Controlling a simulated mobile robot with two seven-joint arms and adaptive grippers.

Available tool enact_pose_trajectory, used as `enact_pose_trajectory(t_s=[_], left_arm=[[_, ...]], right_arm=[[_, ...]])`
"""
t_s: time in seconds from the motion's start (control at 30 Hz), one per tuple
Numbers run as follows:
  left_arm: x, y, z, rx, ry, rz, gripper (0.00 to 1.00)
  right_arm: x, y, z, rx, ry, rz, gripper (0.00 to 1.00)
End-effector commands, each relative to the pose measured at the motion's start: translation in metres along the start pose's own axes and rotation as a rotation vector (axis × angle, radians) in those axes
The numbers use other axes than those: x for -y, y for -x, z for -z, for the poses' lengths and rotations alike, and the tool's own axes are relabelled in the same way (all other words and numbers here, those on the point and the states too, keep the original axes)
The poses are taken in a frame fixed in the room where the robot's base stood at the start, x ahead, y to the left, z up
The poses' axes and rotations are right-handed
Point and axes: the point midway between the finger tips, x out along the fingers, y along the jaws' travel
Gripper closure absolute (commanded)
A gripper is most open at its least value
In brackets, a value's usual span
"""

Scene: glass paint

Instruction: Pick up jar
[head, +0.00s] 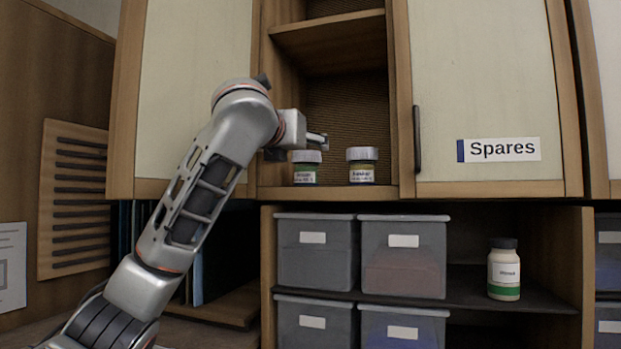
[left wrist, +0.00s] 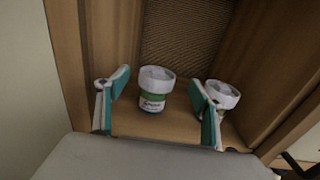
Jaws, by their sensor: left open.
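Two small jars with white lids stand upright on the floor of the open cabinet section. The left jar, green with a pale label (head: 306,171), shows in the left wrist view (left wrist: 153,101). The right jar, olive-yellow (head: 362,168), stands apart to its right and shows in the left wrist view (left wrist: 222,95), partly behind a finger. My left gripper (head: 318,142) is open and empty, level with or just above the left jar's lid in the head view. In the left wrist view its teal-padded fingers (left wrist: 160,86) frame the green jar ahead, without visible contact. My right gripper is not in view.
Wooden side walls and a shelf (head: 330,38) bound the open section. A closed door marked "Spares" (head: 485,90) is at right. Below are grey bins (head: 315,262) and a white bottle with a dark cap (head: 503,270) on a dark shelf.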

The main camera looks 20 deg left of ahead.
Motion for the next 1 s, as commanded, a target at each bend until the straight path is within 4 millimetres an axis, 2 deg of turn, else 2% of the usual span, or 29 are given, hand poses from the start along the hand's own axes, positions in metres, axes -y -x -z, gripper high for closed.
enact_pose_trajectory(t_s=[0.27, 0.5, 0.63, 0.83, 0.87, 1.0], left_arm=[[-0.001, -0.030, 0.004, -0.004, 0.002, -0.001, 0.33], [-0.002, -0.062, 0.008, -0.003, 0.003, 0.000, 0.33], [-0.002, -0.070, 0.009, -0.001, 0.003, 0.000, 0.33], [-0.002, -0.070, 0.009, 0.000, 0.002, 0.000, 0.33], [-0.002, -0.070, 0.009, 0.000, 0.002, 0.000, 0.36], [-0.002, -0.070, 0.009, 0.000, 0.002, 0.000, 0.72]], right_arm=[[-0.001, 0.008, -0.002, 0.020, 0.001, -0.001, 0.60], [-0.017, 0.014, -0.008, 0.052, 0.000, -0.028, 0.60], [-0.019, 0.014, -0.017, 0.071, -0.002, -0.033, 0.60], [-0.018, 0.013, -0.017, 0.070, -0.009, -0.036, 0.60], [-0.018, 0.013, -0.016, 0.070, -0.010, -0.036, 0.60], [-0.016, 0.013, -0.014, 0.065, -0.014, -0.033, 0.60]])
